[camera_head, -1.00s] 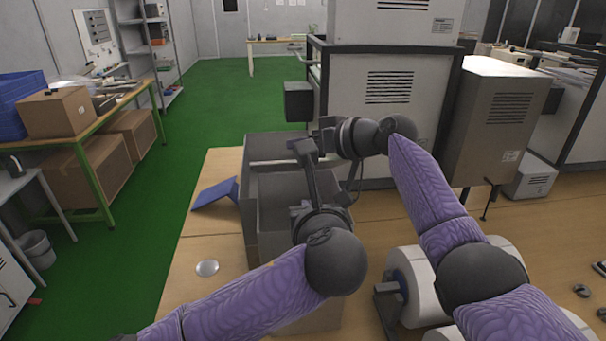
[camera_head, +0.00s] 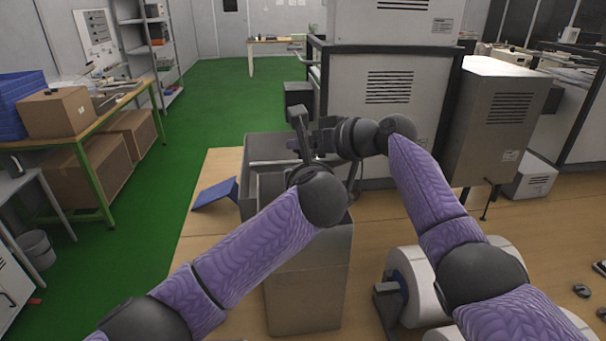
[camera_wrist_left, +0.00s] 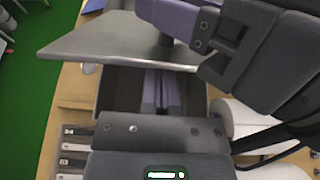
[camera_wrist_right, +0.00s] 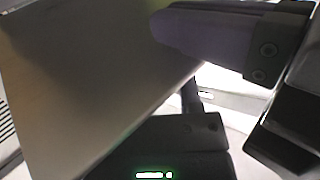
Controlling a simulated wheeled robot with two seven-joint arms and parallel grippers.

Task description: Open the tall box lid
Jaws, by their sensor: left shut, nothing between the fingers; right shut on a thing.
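The tall grey box (camera_head: 308,285) stands on the wooden table, its lower front in plain view in the head view. In the left wrist view its lid (camera_wrist_left: 110,42) is a flat grey panel, raised at a tilt over the dark inside of the box. My left gripper (camera_wrist_left: 160,72) is shut and empty, its fingertips reaching to the lid's lower edge; whether they touch it I cannot tell. My right gripper (camera_head: 318,137) is shut at the lid behind the left one. The lid also fills much of the right wrist view (camera_wrist_right: 80,75); the exact grip is hidden.
A blue angled piece (camera_head: 214,193) lies left of the box. A large grey machine (camera_head: 385,95) stands behind. The table's left edge borders green floor.

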